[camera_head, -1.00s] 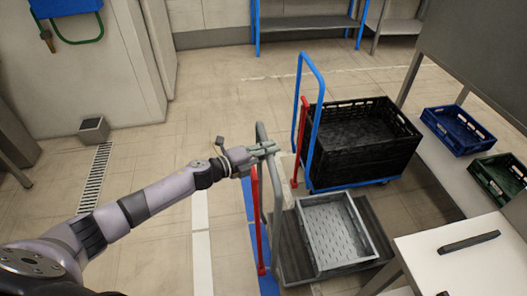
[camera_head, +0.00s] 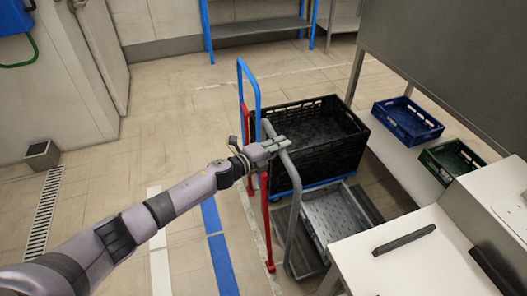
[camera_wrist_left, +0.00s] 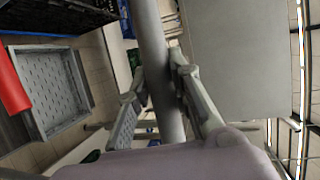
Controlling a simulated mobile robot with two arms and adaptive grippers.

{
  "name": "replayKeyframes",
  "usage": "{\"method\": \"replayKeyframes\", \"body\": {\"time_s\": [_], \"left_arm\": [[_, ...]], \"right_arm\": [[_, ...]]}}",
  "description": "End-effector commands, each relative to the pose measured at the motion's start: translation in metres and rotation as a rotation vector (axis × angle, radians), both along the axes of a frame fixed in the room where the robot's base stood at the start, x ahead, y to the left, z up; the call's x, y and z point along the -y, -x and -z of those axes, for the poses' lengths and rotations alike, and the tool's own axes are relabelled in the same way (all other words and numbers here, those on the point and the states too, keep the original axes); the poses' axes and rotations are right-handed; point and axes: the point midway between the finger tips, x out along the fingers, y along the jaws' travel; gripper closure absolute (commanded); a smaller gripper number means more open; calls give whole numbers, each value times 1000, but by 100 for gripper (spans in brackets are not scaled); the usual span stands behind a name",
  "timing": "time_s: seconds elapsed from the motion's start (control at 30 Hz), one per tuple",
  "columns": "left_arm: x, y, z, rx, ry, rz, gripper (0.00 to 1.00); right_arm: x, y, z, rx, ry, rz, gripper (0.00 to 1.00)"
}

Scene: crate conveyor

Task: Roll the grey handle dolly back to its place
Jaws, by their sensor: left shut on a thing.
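The grey handle dolly has a grey tube handle (camera_head: 296,192) and a low deck that carries a grey crate (camera_head: 309,224). My left gripper (camera_head: 271,148) is at the top of this handle. In the left wrist view the grey tube (camera_wrist_left: 158,70) runs between the two fingers (camera_wrist_left: 160,95), which are closed on it. A red upright bar (camera_head: 266,222) stands beside the handle. My right gripper is not in view.
A blue handle dolly (camera_head: 252,82) with black crates (camera_head: 317,148) stands just behind the grey one. A white table (camera_head: 375,255) with a dark bar (camera_head: 404,239) is close on the right. Blue (camera_head: 407,119) and green (camera_head: 451,158) crates lie farther right.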

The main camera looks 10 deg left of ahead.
Motion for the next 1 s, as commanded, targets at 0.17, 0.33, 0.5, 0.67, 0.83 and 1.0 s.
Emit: {"method": "replayKeyframes", "body": {"time_s": [0.17, 0.33, 0.5, 0.67, 0.83, 1.0], "left_arm": [[23, -13, 1, -3, 3, 1, 100], [34, -19, 1, -3, 3, 0, 100], [37, -22, 1, -3, 3, -1, 100], [37, -22, 1, -3, 4, -1, 100], [37, -22, 0, -2, 5, 0, 79], [37, -22, 0, -1, 3, 1, 67]], "right_arm": [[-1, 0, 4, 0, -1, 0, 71], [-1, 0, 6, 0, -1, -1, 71], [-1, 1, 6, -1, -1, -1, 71], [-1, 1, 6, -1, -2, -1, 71], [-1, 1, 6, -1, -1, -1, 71], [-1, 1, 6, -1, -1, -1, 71]]}}
